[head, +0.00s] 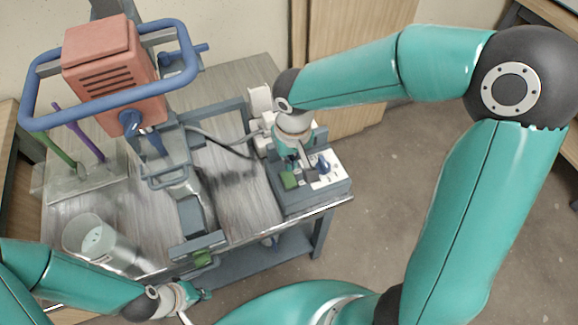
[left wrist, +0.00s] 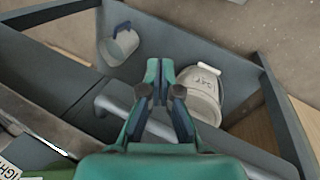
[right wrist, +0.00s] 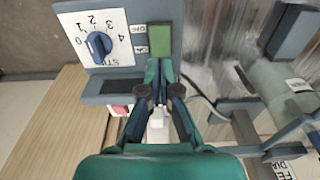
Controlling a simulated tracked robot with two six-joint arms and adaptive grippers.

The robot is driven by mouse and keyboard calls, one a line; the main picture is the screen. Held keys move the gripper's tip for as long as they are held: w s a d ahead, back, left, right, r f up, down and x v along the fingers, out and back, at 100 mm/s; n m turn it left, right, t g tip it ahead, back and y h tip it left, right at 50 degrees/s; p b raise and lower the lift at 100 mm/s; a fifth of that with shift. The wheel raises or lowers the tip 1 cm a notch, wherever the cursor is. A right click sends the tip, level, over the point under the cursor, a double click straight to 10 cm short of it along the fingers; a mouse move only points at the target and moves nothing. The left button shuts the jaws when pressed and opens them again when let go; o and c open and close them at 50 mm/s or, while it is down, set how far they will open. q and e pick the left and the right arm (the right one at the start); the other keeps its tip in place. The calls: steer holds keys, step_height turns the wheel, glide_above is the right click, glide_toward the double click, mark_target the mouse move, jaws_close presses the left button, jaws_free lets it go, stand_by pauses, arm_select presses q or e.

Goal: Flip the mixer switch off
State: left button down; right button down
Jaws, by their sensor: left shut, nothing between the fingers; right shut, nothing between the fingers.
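The grey control box (head: 315,190) stands at the right edge of the work table, with a green rocker switch (head: 289,180) and a blue knob (head: 323,166) on a white dial. In the right wrist view, the green switch (right wrist: 160,40) lies just beyond my right gripper (right wrist: 160,64). That gripper is shut and empty, its tips close to the switch's near end; I cannot tell if they touch. The knob (right wrist: 98,45) is left of the switch, with small labels between. The mixer has an orange motor (head: 108,65). My left gripper (left wrist: 161,66) is shut and empty by the table's front edge.
A clear bucket (head: 95,240) stands at the table's front left. A blue guard ring (head: 50,110) surrounds the mixer motor. In the left wrist view, a white bucket (left wrist: 198,98) and a grey container (left wrist: 119,48) are below. Open floor lies right of the table.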

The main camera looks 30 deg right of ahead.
step_height(320, 180, up, 7)
steer(key=shift+s+f, duration=0.2)
steer(key=shift+s, duration=0.1)
stand_by(0.5)
